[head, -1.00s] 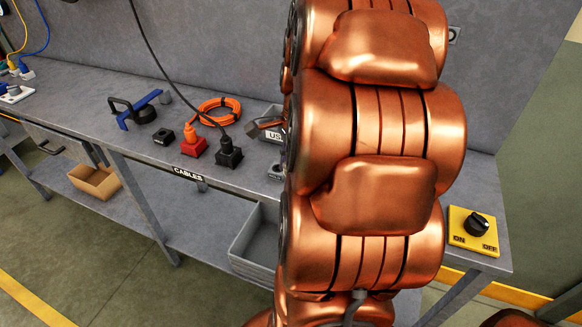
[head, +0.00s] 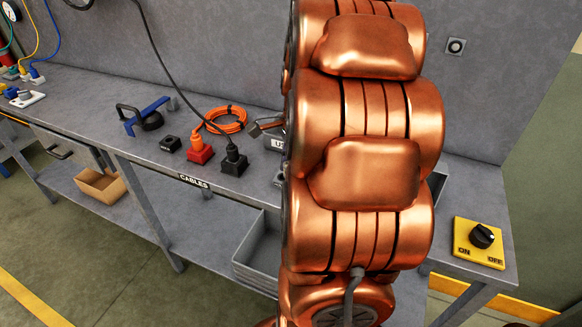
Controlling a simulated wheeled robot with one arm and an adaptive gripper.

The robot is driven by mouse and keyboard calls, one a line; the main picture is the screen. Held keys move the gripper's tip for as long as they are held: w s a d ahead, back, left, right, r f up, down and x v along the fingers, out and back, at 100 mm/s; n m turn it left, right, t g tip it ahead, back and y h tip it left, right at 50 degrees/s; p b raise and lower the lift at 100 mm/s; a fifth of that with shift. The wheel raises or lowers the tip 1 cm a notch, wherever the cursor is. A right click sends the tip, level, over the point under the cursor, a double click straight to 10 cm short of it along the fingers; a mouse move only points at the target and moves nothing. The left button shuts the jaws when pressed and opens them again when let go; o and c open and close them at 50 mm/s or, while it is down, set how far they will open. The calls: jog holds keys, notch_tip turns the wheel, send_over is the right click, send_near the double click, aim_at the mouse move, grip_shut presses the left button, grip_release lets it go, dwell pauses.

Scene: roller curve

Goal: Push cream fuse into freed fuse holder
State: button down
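No cream fuse and no fuse holder can be made out in the head view. My copper-coloured arm covers the middle of the picture and hides the bench behind it. A small grey metal piece at the arm's left edge looks like part of my gripper (head: 267,126). It is above the bench near a grey box with a partly hidden label (head: 277,143). Whether the gripper is open or holds anything does not show.
The grey bench (head: 105,92) holds a red block (head: 200,154), a black block (head: 232,164), an orange cable coil (head: 228,118) and a blue-handled tool (head: 150,114). A yellow ON/OFF switch box (head: 479,243) sits at right. A grey bin (head: 258,255) is below.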

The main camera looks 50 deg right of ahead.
jog(key=shift+w+d+p, duration=0.15)
jog(key=shift+w+d, duration=0.3)
jog(key=shift+w, duration=0.4)
jog(key=shift+w+d+p, duration=0.15)
jog(key=shift+w+d, duration=0.3)
jog(key=shift+w, duration=0.35)
jog(key=shift+w, duration=0.1)
